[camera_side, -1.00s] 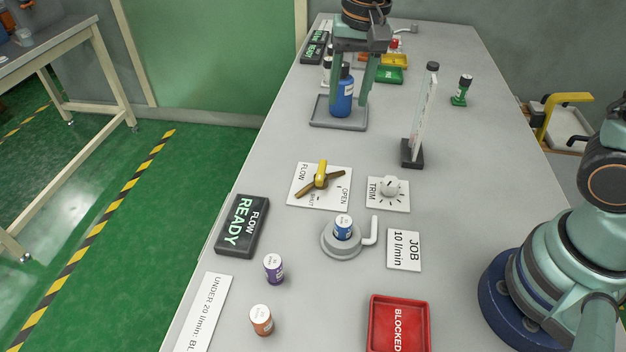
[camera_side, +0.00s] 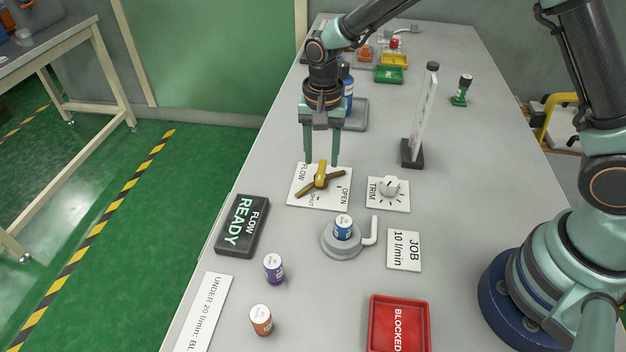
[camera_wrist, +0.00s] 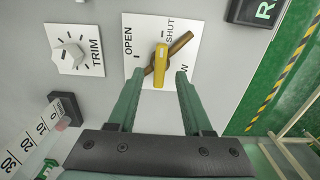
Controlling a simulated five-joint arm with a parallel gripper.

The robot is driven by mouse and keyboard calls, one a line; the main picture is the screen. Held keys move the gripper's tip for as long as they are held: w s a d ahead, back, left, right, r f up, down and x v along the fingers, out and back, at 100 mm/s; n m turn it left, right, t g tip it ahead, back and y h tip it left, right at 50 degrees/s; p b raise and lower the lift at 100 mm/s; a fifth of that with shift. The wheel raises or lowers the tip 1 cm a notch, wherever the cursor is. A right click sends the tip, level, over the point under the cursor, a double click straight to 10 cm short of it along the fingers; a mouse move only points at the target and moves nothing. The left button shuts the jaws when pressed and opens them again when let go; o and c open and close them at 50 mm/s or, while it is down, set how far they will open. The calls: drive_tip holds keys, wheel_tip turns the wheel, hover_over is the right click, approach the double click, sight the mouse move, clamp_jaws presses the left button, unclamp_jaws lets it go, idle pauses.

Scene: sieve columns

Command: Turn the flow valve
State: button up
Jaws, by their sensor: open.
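The flow valve (camera_side: 320,181) is a yellow and dark-gold handle on a white plate (camera_side: 299,195) marked FLOW, SHUT and OPEN. In the wrist view the flow valve (camera_wrist: 161,66) lies just beyond my fingertips, its yellow arm pointing back between them and its gold bar slanting across. My gripper (camera_side: 322,160) is open, pointing down, just above and behind the valve in the side view. In the wrist view my gripper (camera_wrist: 160,80) has its fingers apart, with nothing held. I cannot tell whether a fingertip touches the valve.
The white TRIM knob (camera_side: 389,187) sits right of the valve. A glass flow tube (camera_side: 424,115) stands behind it. A grey holder with a blue-labelled vial (camera_side: 343,228) is in front. A red BLOCKED tray (camera_side: 400,325) is nearest.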

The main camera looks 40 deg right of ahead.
sight(321, 173)
drive_tip(key=shift+f, duration=1.5)
clamp_jaws()
